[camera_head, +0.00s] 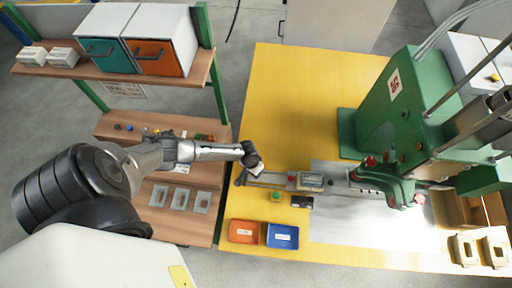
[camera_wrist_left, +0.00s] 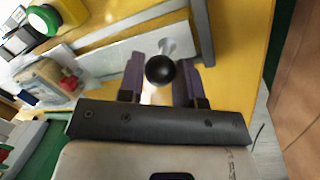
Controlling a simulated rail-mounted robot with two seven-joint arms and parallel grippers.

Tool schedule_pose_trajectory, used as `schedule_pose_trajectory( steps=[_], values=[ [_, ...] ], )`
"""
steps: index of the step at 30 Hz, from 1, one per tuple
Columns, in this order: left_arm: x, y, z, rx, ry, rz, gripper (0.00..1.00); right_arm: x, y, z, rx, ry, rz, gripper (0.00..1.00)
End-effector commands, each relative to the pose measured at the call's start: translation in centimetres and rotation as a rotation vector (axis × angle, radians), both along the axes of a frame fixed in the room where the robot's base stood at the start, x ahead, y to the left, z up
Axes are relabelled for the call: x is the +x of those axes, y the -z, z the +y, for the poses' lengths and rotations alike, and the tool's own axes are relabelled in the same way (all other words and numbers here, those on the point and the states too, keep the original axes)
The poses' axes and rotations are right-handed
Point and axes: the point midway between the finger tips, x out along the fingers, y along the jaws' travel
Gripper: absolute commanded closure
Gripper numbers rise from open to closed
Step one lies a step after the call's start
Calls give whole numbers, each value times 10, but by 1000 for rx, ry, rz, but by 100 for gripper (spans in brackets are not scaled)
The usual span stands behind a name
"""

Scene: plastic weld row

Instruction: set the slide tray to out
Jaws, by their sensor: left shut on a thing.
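The slide tray (camera_head: 270,180) is a narrow grey plate on the yellow table, running from its left edge toward the green press. In the left wrist view the pale plate (camera_wrist_left: 115,58) has a metal post with a round black knob (camera_wrist_left: 160,70) at its end. My left gripper (camera_head: 252,168) is at the tray's left end. In the wrist view its two purple fingers (camera_wrist_left: 162,85) are shut around the knob's post. A beige-grey part (camera_head: 312,181) sits on the tray toward the press. My right gripper is not in view.
The green press (camera_head: 410,110) stands at the right. A green button (camera_head: 276,196), an orange bin (camera_head: 243,231) and a blue bin (camera_head: 283,236) are in front of the tray. A wooden bench (camera_head: 150,205) stands left. The yellow table behind the tray is clear.

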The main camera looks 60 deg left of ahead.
Motion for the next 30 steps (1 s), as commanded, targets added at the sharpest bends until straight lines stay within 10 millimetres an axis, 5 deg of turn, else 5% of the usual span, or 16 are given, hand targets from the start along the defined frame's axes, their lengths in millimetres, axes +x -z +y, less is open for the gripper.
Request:
schedule_pose_trajectory(
  steps=[5, 6, 13, 23, 30],
  values=[
    [-1, 0, 2, 2, -1, 3, 100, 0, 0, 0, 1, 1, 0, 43],
    [-1, 0, 2, 2, 0, 4, 64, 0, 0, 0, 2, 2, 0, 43],
    [-1, 0, 1, 2, -1, 3, 43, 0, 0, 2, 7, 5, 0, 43],
    [-1, -6, 2, 2, -1, 2, 43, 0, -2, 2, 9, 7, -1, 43],
    [-3, -45, 10, 3, 1, 1, 43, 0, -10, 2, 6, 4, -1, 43]
  ],
)
